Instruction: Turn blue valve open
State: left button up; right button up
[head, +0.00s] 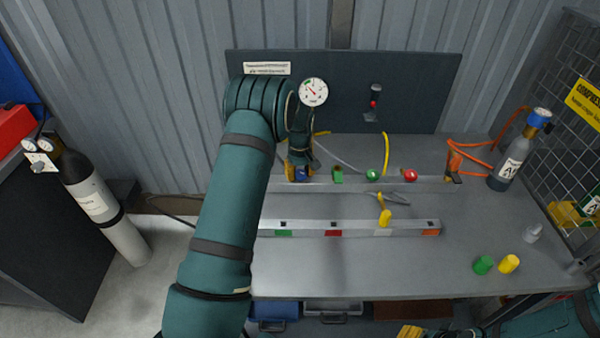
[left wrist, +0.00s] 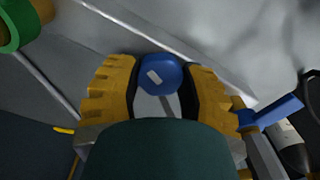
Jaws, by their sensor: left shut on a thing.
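The blue valve (head: 302,175) sits at the left end of the visible part of the grey rail (head: 330,186), mostly covered by my left gripper (head: 299,170). In the left wrist view its round blue knob (left wrist: 158,74), with a pale mark on top, lies between the yellow-padded fingers of my left gripper (left wrist: 162,90), which is shut on it. A green valve (head: 338,174) is just to its right. My right gripper (head: 410,332) shows only as a yellow finger part at the bottom edge; its jaws cannot be made out.
Another green valve (head: 373,174) and a red knob (head: 410,175) continue along the rail. A yellow handle (head: 384,215) stands at the front rail (head: 340,229). Green (head: 483,265) and yellow (head: 509,263) pieces lie at right. A gauge (head: 313,92) is on the back panel. The front-middle bench is clear.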

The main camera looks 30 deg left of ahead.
aim_at(300, 172)
pick_arm(q)
jog(key=n, duration=0.4)
jog(key=shift+n+p, duration=0.3)
dwell(0.4)
jog(key=o, duration=1.2)
jog(key=shift+r, duration=0.1)
notch_tip(300, 172, up, 12)
jog(key=shift+f, duration=0.1)
